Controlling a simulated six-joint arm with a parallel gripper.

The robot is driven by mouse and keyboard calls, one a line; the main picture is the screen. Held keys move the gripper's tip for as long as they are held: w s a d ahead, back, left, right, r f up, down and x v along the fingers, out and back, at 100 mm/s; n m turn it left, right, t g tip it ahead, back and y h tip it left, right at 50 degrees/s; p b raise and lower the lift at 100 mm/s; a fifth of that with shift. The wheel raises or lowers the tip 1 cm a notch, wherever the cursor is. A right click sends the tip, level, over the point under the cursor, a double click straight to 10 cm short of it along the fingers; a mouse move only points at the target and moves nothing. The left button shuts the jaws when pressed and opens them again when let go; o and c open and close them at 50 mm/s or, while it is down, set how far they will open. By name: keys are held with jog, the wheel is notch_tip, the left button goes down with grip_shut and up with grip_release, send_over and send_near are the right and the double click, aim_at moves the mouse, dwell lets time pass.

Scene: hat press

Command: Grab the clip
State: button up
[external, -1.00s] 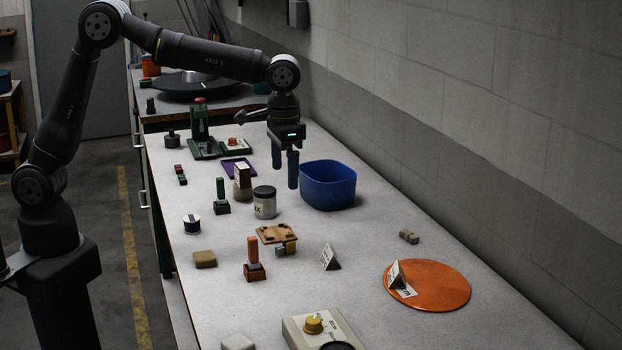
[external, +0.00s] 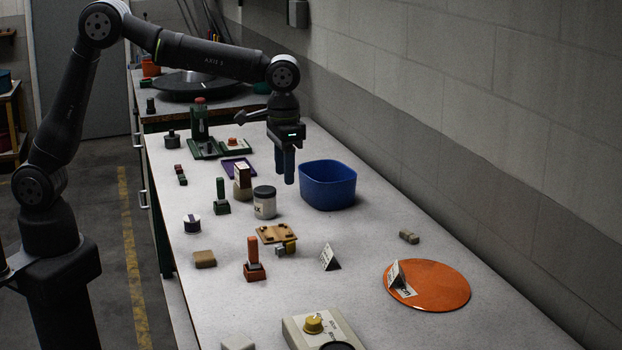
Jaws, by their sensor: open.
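My gripper (external: 284,172) hangs above the table, pointing down, just left of the blue bin (external: 328,187). Its two blue fingers are open and look close together from this angle, with nothing seen between them. No thing is plainly recognisable as the clip. A small tan-grey piece (external: 409,237) lies alone on the table to the right, well apart from my gripper. It could be the clip, but it is too small to tell.
A white jar (external: 265,203) and a brown block stack (external: 242,182) stand left of my gripper. Nearer are a wooden board (external: 277,233), an orange-handled stamp (external: 254,262), a folded card (external: 329,257) and an orange disc (external: 441,285). The wall borders the right. Table around the tan-grey piece is clear.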

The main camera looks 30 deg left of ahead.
jog(key=n, duration=0.2)
send_over(286, 241)
jog(key=f, duration=1.2)
jog(key=shift+w+a+f, duration=0.2)
jog(key=f, duration=0.5)
jog(key=shift+s+d+f, duration=0.2)
jog(key=shift+f, duration=0.1)
grip_shut()
